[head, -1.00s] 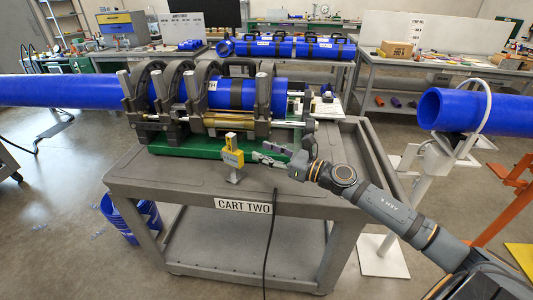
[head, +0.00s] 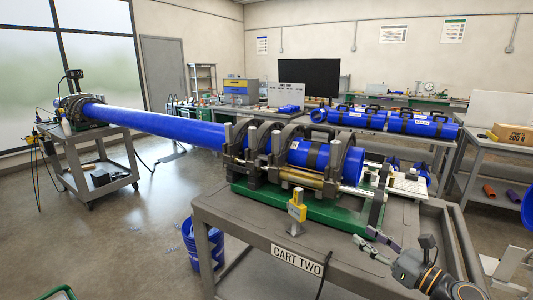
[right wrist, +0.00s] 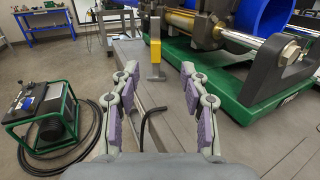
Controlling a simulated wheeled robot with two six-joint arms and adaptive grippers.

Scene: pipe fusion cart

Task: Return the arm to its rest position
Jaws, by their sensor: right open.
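My right gripper (head: 364,236) is open and empty at the front right part of the cart marked CART TWO (head: 225,208). It also shows in the right wrist view (right wrist: 160,67), with its two purple-padded fingers spread apart. A small yellow and grey device (head: 297,208) stands upright on the cart top, to the left of the gripper and apart from it. In the right wrist view the device (right wrist: 155,50) shows beyond the fingertips. My left gripper is not in view.
The fusion machine with green base (head: 330,212) clamps a long blue pipe (head: 160,124) on the cart. A black cable (right wrist: 143,125) runs over the cart's edge. A green-framed unit (right wrist: 45,115) stands on the floor. A shelf table (head: 480,158) is at the right.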

